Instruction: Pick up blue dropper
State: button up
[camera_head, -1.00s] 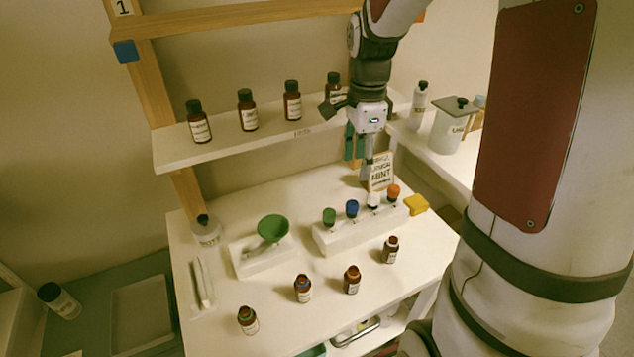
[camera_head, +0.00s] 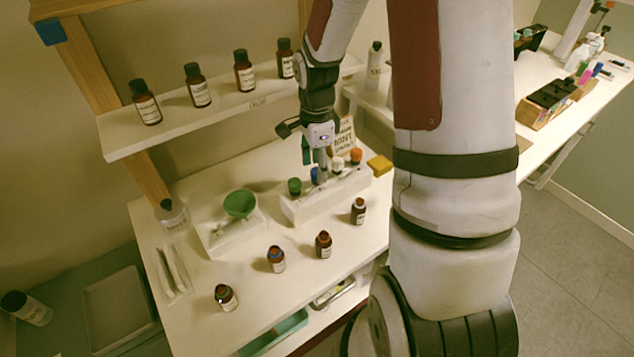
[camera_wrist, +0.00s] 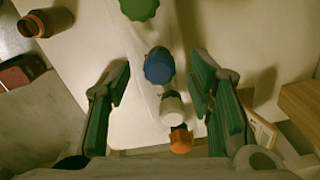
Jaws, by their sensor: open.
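The blue dropper (camera_wrist: 159,67) stands in the white dropper rack (camera_head: 330,197), between the green dropper (camera_wrist: 139,8) and the white dropper (camera_wrist: 172,108). In the head view the blue dropper (camera_head: 315,176) is partly hidden by my gripper. The orange dropper (camera_wrist: 180,140) is at the rack's end. My gripper (camera_wrist: 162,88) is open and empty, pointing down over the rack. In the wrist view its two green-padded fingers lie left and right of the dropper row, with the blue dropper slightly beyond the fingertips. No contact is visible.
Several brown bottles line the shelf (camera_head: 230,105) behind. More bottles stand on the table in front of the rack, one of them (camera_head: 358,211) close to it. A green funnel (camera_head: 240,204) stands left, a yellow block (camera_head: 380,165) right, and a sign (camera_head: 344,138) behind.

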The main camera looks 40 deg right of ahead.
notch_tip(320, 180, down, 2)
jog(key=shift+f, duration=0.1)
jog(key=c, duration=0.7)
notch_tip(320, 180, up, 10)
jog(key=shift+r, duration=0.15)
dwell(0.4)
